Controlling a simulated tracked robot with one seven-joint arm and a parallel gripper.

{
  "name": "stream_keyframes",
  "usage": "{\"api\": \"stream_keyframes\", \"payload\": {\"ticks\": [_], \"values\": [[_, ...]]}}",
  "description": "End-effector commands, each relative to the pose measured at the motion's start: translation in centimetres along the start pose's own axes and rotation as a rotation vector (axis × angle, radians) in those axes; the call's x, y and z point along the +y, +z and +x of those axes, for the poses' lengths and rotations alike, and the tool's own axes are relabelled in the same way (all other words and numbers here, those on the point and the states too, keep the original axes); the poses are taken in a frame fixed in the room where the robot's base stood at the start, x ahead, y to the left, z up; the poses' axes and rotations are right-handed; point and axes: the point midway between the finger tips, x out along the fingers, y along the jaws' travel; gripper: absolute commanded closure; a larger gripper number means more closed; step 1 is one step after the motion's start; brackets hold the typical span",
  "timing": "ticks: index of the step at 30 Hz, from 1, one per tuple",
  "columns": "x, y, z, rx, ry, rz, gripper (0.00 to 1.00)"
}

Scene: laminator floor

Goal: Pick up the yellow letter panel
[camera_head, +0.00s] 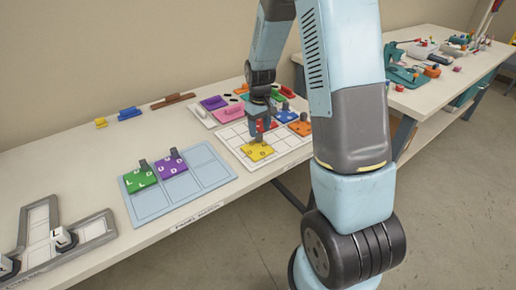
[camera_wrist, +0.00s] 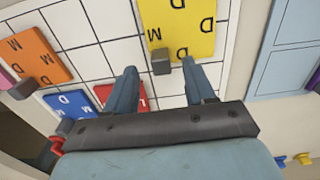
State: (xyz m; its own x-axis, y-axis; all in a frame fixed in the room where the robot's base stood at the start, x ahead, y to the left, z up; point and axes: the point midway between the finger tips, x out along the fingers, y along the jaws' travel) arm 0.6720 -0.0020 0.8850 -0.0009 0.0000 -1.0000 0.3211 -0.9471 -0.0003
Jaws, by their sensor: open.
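The yellow letter panel (camera_head: 257,151) lies on the white gridded board (camera_head: 285,147), near its front-left part in the head view. In the wrist view the yellow panel (camera_wrist: 187,28) shows dark letters and a grey block handle (camera_wrist: 161,63) at its near edge. My gripper (camera_head: 258,128) is just above the board beside the panel. In the wrist view my gripper's two fingers (camera_wrist: 163,80) are apart, and the handle appears between their tips with nothing gripped. Whether the fingers are level with the handle I cannot tell.
Red (camera_wrist: 105,95), blue (camera_wrist: 70,103) and orange (camera_wrist: 36,52) panels lie close by on the board. A light blue board (camera_head: 205,180) holds a green panel (camera_head: 139,180) and a purple panel (camera_head: 171,167). A grey frame (camera_head: 95,228) stands at front left.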

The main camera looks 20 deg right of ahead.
Motion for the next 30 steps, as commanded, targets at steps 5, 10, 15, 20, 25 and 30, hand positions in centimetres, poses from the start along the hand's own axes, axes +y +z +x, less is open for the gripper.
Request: {"api": "stream_keyframes", "payload": {"ticks": [5,10,15,20,25,30], "values": [[-0.1,0.2,2.5,-0.002,0.0,-0.001,0.46],[-0.1,0.2,3.4,0.0,0.0,-0.001,0.46],[-0.1,0.2,3.5,0.001,0.001,-0.001,0.46],[-0.1,0.2,3.5,0.001,0.001,-0.001,0.56],[-0.2,0.1,3.4,0.001,0.001,-0.002,0.73],[-0.2,0.1,3.4,0.001,0.001,-0.002,0.89]]}}
